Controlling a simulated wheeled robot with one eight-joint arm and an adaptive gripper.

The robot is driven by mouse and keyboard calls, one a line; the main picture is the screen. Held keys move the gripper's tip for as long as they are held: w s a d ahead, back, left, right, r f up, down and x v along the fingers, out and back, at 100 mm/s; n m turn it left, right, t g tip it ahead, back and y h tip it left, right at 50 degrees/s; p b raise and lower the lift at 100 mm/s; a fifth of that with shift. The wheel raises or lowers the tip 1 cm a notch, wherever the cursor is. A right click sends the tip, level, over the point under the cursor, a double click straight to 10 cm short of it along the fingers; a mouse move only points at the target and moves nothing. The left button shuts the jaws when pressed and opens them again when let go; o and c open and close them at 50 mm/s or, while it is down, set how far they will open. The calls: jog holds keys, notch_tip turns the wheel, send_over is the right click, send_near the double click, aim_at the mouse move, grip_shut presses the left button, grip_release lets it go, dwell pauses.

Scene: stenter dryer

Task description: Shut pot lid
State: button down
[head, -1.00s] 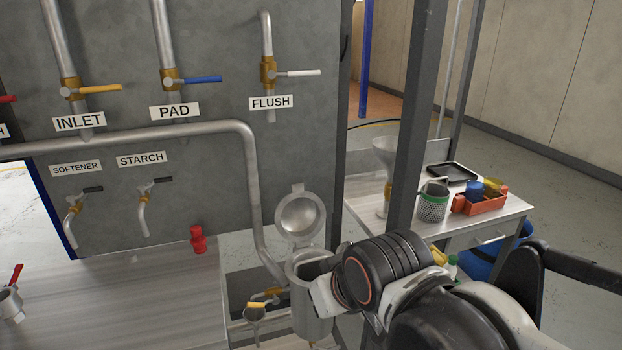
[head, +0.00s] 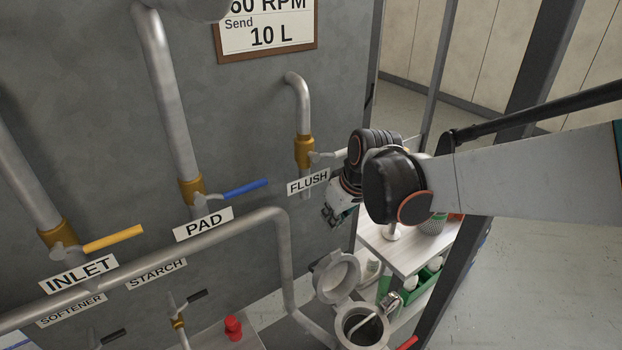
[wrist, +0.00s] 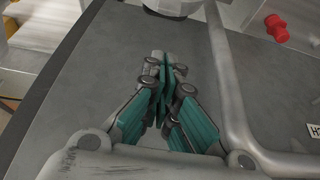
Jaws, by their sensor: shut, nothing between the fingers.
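The grey metal pot (head: 362,328) stands at the lower middle of the head view, its mouth uncovered. Its round lid (head: 337,277) is hinged at the rim and stands tilted up and back, open. A pale thin thing shows inside the pot's mouth. My gripper (head: 333,216) is above the lid, apart from it, just below the FLUSH label. In the wrist view my gripper (wrist: 163,75) has its teal fingers closed together and empty. A grey rounded metal part shows at that view's top edge; I cannot tell what it is.
The FLUSH valve (head: 305,153) with its white handle is close to my arm. A bent grey pipe (head: 283,245) runs down beside the lid. A dark upright post and a white side table (head: 395,250) stand to the right. A red fitting (head: 233,327) is left of the pot.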

jog(key=b, duration=0.2)
send_over(328, 255)
jog(key=shift+f, duration=4.05)
jog(key=shift+s, duration=0.1)
jog(key=shift+d, duration=0.1)
